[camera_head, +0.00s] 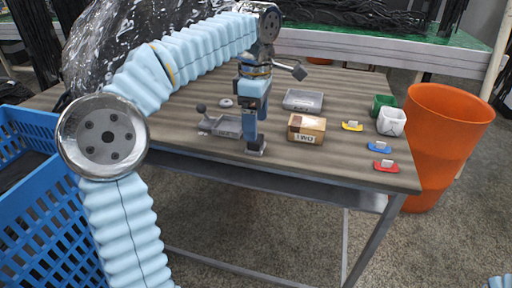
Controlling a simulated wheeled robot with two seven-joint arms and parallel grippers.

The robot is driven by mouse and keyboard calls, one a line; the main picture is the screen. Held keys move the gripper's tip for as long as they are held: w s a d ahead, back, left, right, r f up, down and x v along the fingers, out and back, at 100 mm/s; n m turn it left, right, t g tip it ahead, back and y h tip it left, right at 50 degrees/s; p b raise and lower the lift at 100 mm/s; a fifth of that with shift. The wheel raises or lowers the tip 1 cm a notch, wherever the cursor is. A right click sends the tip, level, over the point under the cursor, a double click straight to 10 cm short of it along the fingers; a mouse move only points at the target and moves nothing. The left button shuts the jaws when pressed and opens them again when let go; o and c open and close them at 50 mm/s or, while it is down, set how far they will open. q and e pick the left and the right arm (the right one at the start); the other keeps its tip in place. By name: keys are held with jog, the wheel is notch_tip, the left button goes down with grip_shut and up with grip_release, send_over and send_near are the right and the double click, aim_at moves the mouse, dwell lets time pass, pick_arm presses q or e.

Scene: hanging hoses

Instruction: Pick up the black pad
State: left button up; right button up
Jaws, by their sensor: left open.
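My left gripper (256,146) points down over the front part of the wooden table (205,160), close to its front edge. It is open, and I see nothing held in it. I cannot make out a black pad for certain; the gripper and wrist hide part of the tabletop. To the right lie small coloured pieces with white tags: a yellow one (352,126), a blue one (379,147) and a red one (386,166). My right gripper is not in view.
A cardboard box (306,130) stands right of the gripper, a grey metal tray (303,100) behind it. A grey metal fixture (222,126) is at left.

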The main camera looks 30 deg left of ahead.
aim_at(255, 148)
pick_arm(q)
jog(key=f, duration=0.3)
jog(key=f+b, duration=0.1)
jog(key=f, duration=0.1)
jog(key=shift+s+d+f, duration=0.1)
jog(key=shift+s, duration=0.15)
jog(key=c, duration=1.1)
